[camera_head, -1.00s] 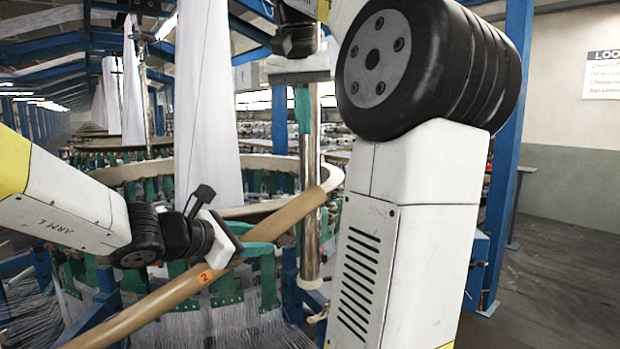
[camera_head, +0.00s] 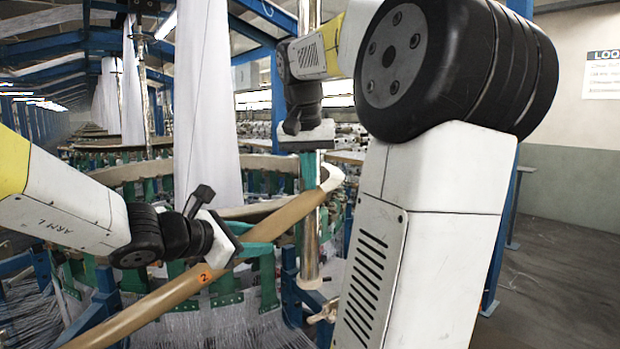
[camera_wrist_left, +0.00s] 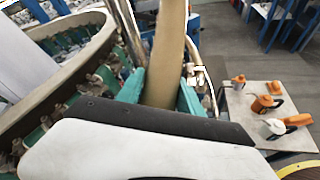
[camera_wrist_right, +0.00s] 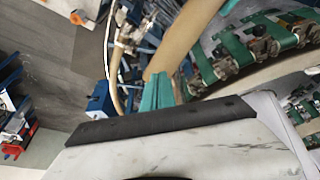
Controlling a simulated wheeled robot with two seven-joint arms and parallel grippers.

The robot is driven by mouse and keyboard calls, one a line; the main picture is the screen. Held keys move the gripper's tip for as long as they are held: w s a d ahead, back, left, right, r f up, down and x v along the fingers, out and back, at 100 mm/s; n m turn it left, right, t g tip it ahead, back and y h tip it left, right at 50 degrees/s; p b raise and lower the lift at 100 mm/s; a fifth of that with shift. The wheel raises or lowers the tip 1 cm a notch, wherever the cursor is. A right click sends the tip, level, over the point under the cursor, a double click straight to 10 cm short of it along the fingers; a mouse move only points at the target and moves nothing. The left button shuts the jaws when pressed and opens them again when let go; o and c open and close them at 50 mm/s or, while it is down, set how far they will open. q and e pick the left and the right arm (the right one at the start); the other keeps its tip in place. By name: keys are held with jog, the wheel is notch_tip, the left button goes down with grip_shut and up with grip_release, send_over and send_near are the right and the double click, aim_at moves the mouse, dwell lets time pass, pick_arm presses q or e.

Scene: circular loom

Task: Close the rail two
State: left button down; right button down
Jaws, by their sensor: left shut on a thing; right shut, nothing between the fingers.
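Rail two (camera_head: 150,312) is a tan curved bar with an orange "2" tag, running diagonally across the front of the circular loom (camera_head: 130,170). My left gripper (camera_head: 250,245) is shut on the rail. In the left wrist view the rail (camera_wrist_left: 165,55) stands between the two teal fingers. My right gripper (camera_head: 310,172) is shut and empty, pointing down near the rail's upper right end. In the right wrist view its teal fingers (camera_wrist_right: 158,92) are together beside a tan rail (camera_wrist_right: 184,38); whether they touch it I cannot tell.
A shiny upright post (camera_head: 310,250) stands behind the rail. White fabric (camera_head: 205,110) hangs over the loom, with threads below. A side table (camera_wrist_left: 245,105) holds orange and white tools. The floor at right (camera_head: 560,280) is clear.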

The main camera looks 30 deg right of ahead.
aim_at(321, 196)
pick_arm(q)
jog(key=shift+r, duration=0.1)
jog(key=shift+w+r, duration=0.1)
jog(key=shift+r, duration=0.15)
jog(key=shift+a, duration=0.15)
pick_arm(e)
jog(key=f, duration=0.1)
jog(key=s+d+f, duration=0.1)
jog(key=d+f, duration=0.1)
jog(key=f, duration=0.1)
jog(key=shift+s+d+f, duration=0.1)
jog(key=shift+s+d, duration=0.15)
jog(key=shift+s, duration=0.15)
pick_arm(q)
jog(key=c, duration=1)
grip_release()
jog(key=shift+w, duration=0.1)
jog(key=shift+c, duration=0.2)
jog(key=shift+o, duration=1.4)
jog(key=shift+w, duration=0.1)
pick_arm(e)
jog(key=shift+w+a+y, duration=0.15)
jog(key=shift+y, duration=0.15)
pick_arm(q)
jog(key=shift+a, duration=0.1)
